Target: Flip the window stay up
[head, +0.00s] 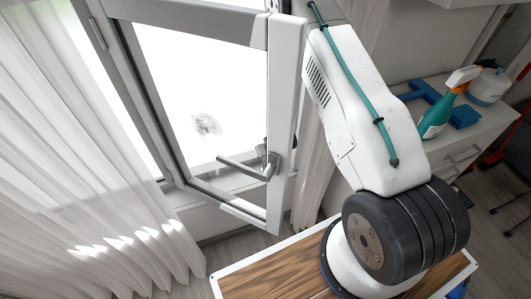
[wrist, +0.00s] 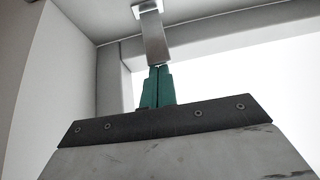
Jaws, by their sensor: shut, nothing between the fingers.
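In the wrist view, a flat grey metal bar, which looks like the window stay (wrist: 155,38), hangs down from a small white mount under a pale surface at the top. My gripper (wrist: 158,68) points up at it with its teal fingers shut together and empty. The fingertips are right at the bar's lower end; I cannot tell whether they touch it. In the head view my white arm rises out of the top of the picture, and neither my gripper nor this bar can be made out there.
In the head view, a grey-framed window sash (head: 281,120) stands open with a lever handle (head: 245,167). White curtains (head: 90,170) hang at left. A cabinet (head: 465,140) at right holds a spray bottle (head: 445,105) and a blue item. A wooden-topped surface (head: 270,272) lies below.

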